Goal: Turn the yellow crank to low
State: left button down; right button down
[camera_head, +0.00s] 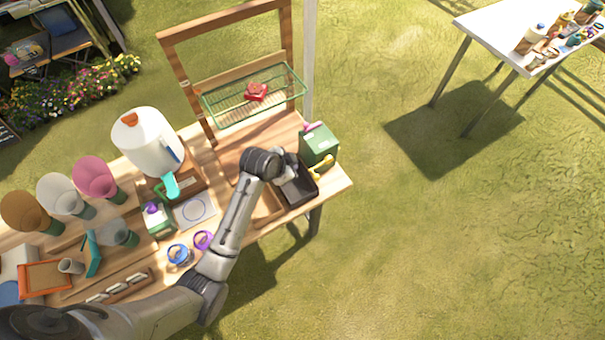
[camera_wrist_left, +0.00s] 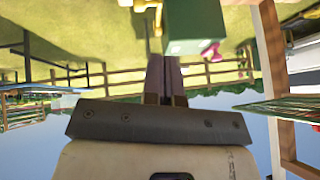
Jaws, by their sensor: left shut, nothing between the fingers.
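The yellow crank (camera_head: 322,168) sticks out from the near side of a green box (camera_head: 319,146) at the right end of the wooden table. In the left wrist view the yellow crank (camera_wrist_left: 156,14) is at the top edge, partly cut off, beside the green box (camera_wrist_left: 195,22). Any low mark is too small to make out. My right gripper is not in view.
A pink knob (camera_wrist_left: 211,51) is on another side of the green box. A wire basket (camera_head: 225,115) with a red item hangs behind on a wooden frame.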

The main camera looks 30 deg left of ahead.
pick_arm(q)
jog(key=d+h, duration=0.2)
jog(key=n, duration=0.1)
send_over(315, 179)
jog(key=shift+t, duration=0.3)
notch_tip(315, 179, down, 6)
jog(key=shift+f+b, duration=0.15)
jog(key=shift+b, duration=0.2)
notch_tip(315, 179, down, 3)
jog(key=shift+a, duration=0.1)
jog(key=shift+f, duration=0.6)
